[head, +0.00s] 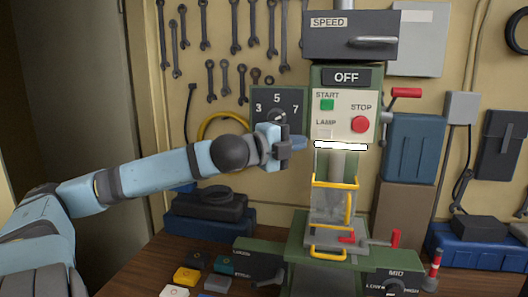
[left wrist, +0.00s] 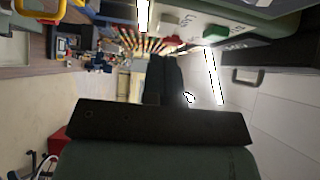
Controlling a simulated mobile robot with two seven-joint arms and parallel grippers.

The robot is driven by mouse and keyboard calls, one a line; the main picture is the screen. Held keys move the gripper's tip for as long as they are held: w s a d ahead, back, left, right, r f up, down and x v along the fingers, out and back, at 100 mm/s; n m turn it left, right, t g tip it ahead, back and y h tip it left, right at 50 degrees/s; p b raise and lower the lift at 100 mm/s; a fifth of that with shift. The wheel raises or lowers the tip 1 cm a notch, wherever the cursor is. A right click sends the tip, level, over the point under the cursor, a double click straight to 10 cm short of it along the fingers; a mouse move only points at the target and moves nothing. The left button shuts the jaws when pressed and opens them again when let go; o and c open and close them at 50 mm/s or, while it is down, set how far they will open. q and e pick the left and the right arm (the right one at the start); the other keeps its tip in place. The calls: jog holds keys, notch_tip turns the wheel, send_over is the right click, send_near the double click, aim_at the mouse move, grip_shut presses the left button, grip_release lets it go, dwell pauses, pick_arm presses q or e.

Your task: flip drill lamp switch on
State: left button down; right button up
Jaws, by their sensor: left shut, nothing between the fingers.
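The drill's cream control panel (head: 345,115) carries a green START button (head: 327,104), a red STOP button (head: 360,124) and a LAMP label with a small pale switch (head: 325,132) below it. The switch's position is too small to tell. A bright white bar (head: 340,146) shows under the panel. My left gripper (head: 303,143) is shut and empty, its tips just left of the panel's lower left corner, near the lamp switch. I cannot tell if they touch. In the left wrist view, the dark fingers (left wrist: 164,80) are together below the green button (left wrist: 215,32). My right gripper is out of view.
A speed dial (head: 277,108) is behind my left wrist. A yellow guard (head: 335,184) stands below the panel, and a red-knobbed lever (head: 405,92) sticks out at right. Wrenches hang on the wall. Small blocks (head: 187,276) lie on the bench at front left.

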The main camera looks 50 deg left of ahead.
pick_arm(q)
jog(key=s+a, duration=0.2)
jog(key=s, duration=0.5)
jog(key=shift+s+r, duration=0.15)
jog(key=shift+s, duration=0.2)
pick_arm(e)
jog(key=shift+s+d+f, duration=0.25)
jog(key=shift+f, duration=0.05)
